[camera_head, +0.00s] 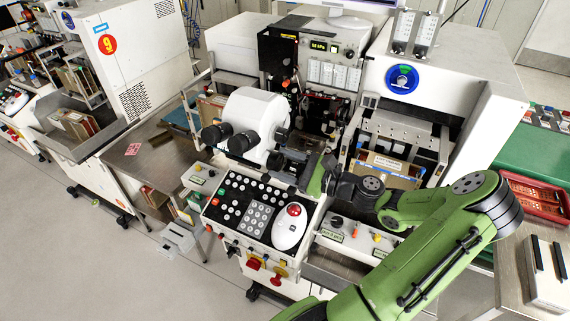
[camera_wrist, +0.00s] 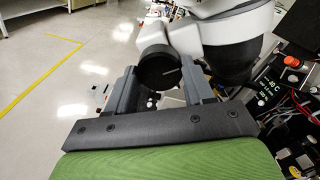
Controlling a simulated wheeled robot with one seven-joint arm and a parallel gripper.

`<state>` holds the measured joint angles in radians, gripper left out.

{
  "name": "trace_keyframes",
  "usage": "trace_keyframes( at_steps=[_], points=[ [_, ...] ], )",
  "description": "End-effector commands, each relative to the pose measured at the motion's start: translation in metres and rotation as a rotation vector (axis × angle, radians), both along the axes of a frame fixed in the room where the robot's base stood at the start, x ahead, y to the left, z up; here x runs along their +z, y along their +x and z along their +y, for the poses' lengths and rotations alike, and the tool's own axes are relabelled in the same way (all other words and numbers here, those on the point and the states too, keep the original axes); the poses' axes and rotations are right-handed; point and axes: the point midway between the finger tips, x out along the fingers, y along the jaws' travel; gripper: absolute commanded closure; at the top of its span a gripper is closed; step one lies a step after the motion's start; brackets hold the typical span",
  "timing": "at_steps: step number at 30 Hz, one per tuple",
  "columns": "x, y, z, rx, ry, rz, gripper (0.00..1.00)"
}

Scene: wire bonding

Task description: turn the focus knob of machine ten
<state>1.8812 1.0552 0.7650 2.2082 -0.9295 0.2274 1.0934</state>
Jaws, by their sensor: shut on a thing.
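The focus knob (camera_wrist: 160,68) is a black round knob with a pale line on its face. It sits on the side of the white microscope head (camera_head: 255,112) of the middle machine. In the wrist view the knob lies between the two grey fingers of my gripper (camera_wrist: 160,76), which are shut on it. In the head view my gripper (camera_head: 288,156) reaches in from the right, at the microscope's lower right side. The fingers partly hide the knob there.
Below the microscope is a black button panel (camera_head: 247,203) with a white trackball unit (camera_head: 291,227). Black eyepieces (camera_head: 228,138) stick out on the microscope's left. A machine marked 9 (camera_head: 107,44) stands left. A red tray (camera_head: 535,195) lies at right. Floor is clear at lower left.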

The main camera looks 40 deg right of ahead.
Motion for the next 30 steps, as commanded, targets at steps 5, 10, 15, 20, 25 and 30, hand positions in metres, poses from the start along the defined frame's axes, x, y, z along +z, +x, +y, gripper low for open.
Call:
trace_keyframes(
  at_steps=[5,10,15,20,25,30],
  points=[
    [0.0006,0.0002,0.0002,0.001,-0.120,-0.041,0.78],
    [0.0000,0.0002,-0.0001,0.001,-0.269,-0.093,0.78],
    [-0.0004,0.0003,-0.0002,0.001,-0.421,-0.148,0.78],
    [-0.0007,0.0004,-0.0003,0.001,-0.555,-0.195,0.78],
    [-0.0008,0.0003,-0.0005,0.001,-0.672,-0.237,0.78],
    [-0.0004,0.0004,-0.0003,0.001,-0.759,-0.271,0.78]
  ],
)
